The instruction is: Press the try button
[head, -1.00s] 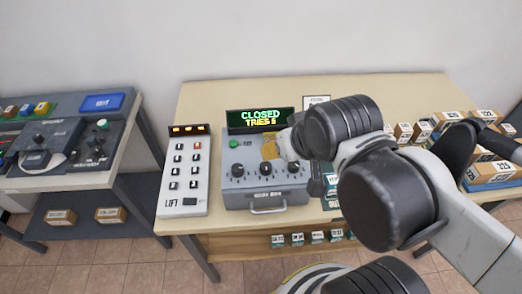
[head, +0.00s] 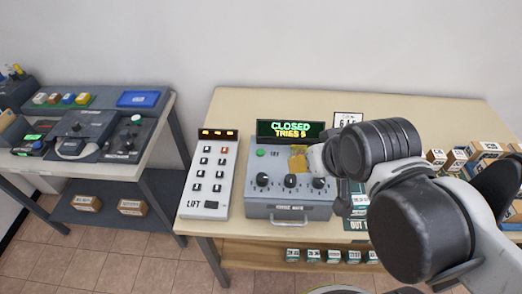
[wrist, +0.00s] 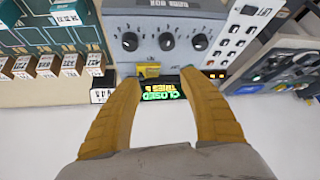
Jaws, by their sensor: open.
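A green button (head: 261,153) sits on the upper left of a grey control box (head: 290,212), with a small label beside it that I cannot read clearly. Three dark dials run along the box and also show in the wrist view. Behind it a display (head: 291,130) reads CLOSED, TRIES 5. My gripper (head: 298,158) is over the right part of the box top, right of the green button. In the wrist view my gripper (wrist: 150,78) has its two yellow fingers spread apart, with nothing held. A yellow piece (wrist: 149,70) shows between them. The green button is not visible there.
A white LIFT keypad (head: 211,178) stands left of the box. Small cartons (head: 455,160) sit at the table's right, partly behind my arm. Another bench (head: 150,167) with devices is at the left. The table behind the display is clear.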

